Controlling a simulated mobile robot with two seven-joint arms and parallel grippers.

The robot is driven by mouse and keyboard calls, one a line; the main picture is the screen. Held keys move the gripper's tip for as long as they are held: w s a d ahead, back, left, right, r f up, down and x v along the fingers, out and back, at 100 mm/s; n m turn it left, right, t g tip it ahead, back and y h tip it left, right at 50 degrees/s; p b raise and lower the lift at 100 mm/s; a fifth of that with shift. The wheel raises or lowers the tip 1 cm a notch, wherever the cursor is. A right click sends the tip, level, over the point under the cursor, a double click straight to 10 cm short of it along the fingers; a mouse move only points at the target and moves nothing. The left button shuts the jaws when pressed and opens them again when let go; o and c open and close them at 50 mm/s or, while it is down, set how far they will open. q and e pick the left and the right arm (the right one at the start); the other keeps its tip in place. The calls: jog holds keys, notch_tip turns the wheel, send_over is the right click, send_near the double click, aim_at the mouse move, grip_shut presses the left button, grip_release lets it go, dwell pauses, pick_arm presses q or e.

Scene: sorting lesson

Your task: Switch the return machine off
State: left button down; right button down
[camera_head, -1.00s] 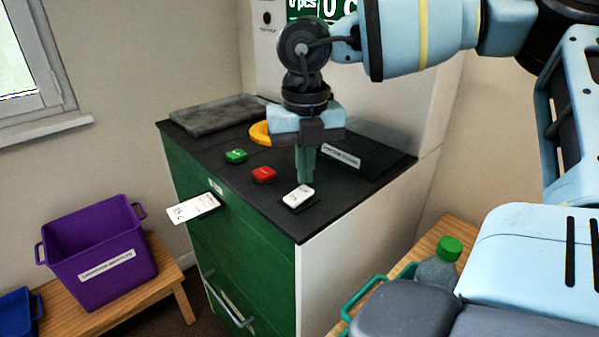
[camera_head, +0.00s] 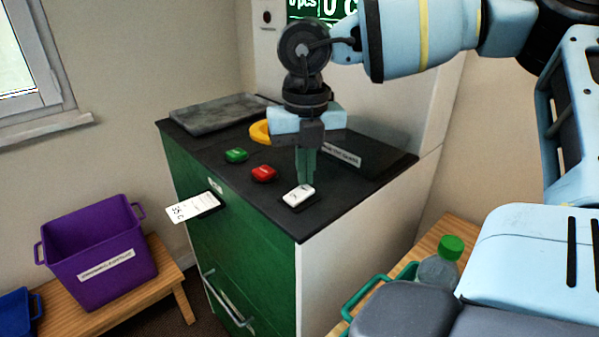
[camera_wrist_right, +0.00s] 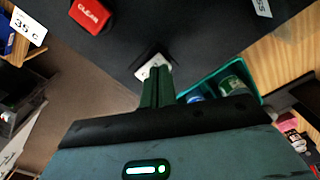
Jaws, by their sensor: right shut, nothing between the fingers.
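The return machine is a green and white cabinet (camera_head: 245,255) with a black top, in the head view's middle. A white rocker switch (camera_head: 298,195) sits at the top's front corner, and it also shows in the right wrist view (camera_wrist_right: 153,68), partly hidden by my fingers. My right gripper (camera_head: 306,182) points down with its green fingers shut and empty. The fingertips are at the switch, touching it or just above; I cannot tell which. They also show in the wrist view (camera_wrist_right: 157,72). My left gripper is not in view.
A green button (camera_head: 236,155) and a red button (camera_head: 263,173) are left of the switch. A paper slip (camera_head: 192,207) sticks out of the front. A purple bin (camera_head: 97,255) stands on a bench at left. A bottle (camera_head: 440,265) stands at right.

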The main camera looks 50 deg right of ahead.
aim_at(305, 188)
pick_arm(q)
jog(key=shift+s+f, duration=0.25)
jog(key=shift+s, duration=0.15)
pick_arm(e)
jog(key=shift+f, duration=0.3)
pick_arm(q)
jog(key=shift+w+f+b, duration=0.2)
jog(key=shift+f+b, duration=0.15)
jog(key=shift+b, duration=0.2)
pick_arm(e)
jog(key=shift+f, duration=0.5)
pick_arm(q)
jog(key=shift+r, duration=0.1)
pick_arm(e)
jog(key=shift+r, duration=0.55)
jog(key=shift+r+p, duration=0.9)
jog(key=shift+r, duration=0.6)
jog(key=shift+r+p, duration=0.5)
jog(key=shift+r, duration=0.65)
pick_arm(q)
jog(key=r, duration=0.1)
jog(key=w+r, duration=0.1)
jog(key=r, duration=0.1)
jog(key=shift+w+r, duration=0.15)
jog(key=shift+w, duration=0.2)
pick_arm(e)
jog(key=shift+r, duration=0.35)
